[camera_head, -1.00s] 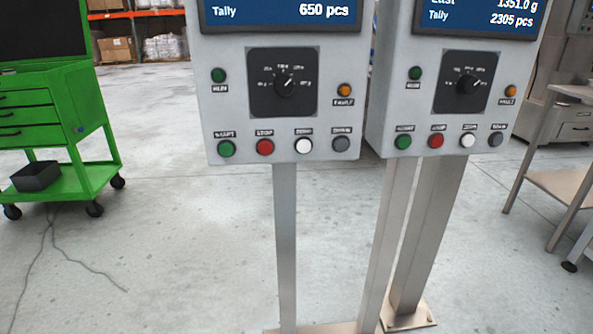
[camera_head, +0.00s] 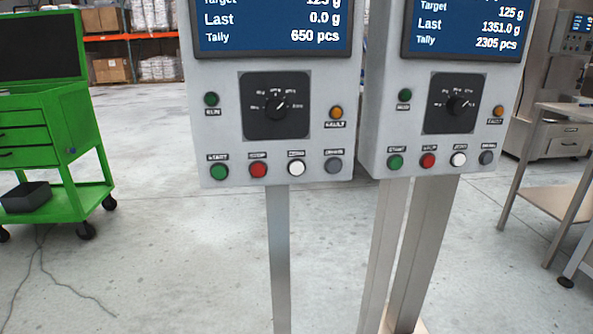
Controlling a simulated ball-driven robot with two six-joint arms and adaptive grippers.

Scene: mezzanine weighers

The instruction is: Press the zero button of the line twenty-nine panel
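Two grey control panels on metal posts stand side by side in the head view, a left panel (camera_head: 222,130) and a right panel (camera_head: 383,125). The line numbers are out of frame, so I cannot tell which is line twenty-nine. Each has a bottom row of green, red, white and grey buttons with blurred labels. The left panel's white button (camera_head: 296,167) and the right panel's white button (camera_head: 459,159) are third in their rows; their labels appear to read zero. The left screen (camera_head: 270,25) shows 650 pcs, the right screen (camera_head: 465,30) 2305 pcs. Neither gripper is in view.
A green tool cart (camera_head: 60,145) with a dark bin (camera_head: 27,197) stands at the left. A metal table (camera_head: 570,150) stands at the right. Shelving with boxes (camera_head: 110,68) is at the back. The concrete floor (camera_head: 180,260) before the panels is open, with a cable at the left.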

